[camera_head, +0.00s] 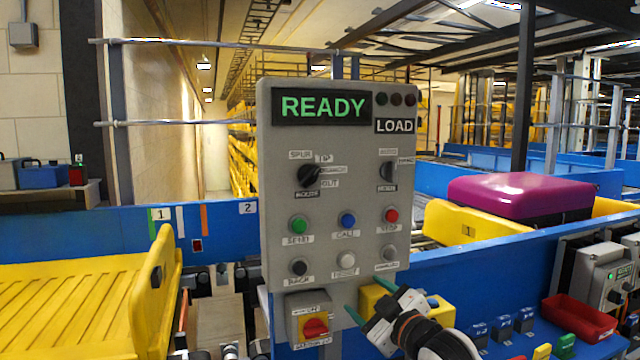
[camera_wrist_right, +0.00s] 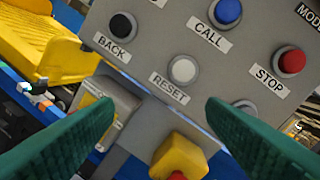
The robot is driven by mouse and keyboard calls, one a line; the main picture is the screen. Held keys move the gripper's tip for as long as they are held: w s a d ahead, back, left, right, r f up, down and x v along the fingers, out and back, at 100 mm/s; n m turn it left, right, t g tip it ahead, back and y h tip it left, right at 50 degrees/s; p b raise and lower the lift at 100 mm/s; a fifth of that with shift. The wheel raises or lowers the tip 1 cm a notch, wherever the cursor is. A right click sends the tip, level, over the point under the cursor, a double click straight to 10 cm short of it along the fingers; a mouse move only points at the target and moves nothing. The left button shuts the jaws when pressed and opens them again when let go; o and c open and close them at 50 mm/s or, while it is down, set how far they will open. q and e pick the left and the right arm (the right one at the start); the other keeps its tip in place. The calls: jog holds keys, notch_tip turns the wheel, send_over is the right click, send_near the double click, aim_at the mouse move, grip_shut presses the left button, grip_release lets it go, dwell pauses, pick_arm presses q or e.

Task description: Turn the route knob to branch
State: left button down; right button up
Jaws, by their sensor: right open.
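The route knob (camera_head: 310,176) is a black rotary knob at the upper left of the grey control panel (camera_head: 340,250). Small labels around it include SPUR, TIP, BRANCH and OUT. Its pointer seems to slant to the upper right; which label it marks is hard to tell. My right gripper (camera_head: 365,300) is low at the panel's bottom edge, well below the knob. Its green fingers are apart and empty. In the right wrist view the fingers (camera_wrist_right: 160,108) frame the lower panel, below the white RESET button (camera_wrist_right: 183,70); the knob is out of that view. My left gripper is not seen.
A second knob (camera_head: 388,172) sits right of the route knob. Green, blue and red buttons lie below them. The display (camera_head: 321,106) reads READY. A red and yellow switch (camera_head: 314,327) hangs beneath the panel. A yellow tray (camera_head: 90,300) is left; a purple load (camera_head: 520,195) is right.

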aim_at(313, 179)
jog(key=s+a+r+n+t+y, duration=0.1)
jog(key=s+a+r+n+y, duration=0.15)
jog(key=r, duration=0.75)
jog(key=s+a+r+n+y, duration=0.1)
jog(key=s+r+n+y, duration=0.15)
jog(key=r, duration=0.65)
jog(key=shift+n+h, duration=0.3)
jog(key=shift+h, duration=0.1)
jog(key=p+x, duration=0.3)
jog(key=x, duration=0.8)
jog(key=shift+w+r, duration=0.1)
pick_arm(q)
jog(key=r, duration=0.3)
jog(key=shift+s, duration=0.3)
pick_arm(e)
jog(key=c, duration=1)
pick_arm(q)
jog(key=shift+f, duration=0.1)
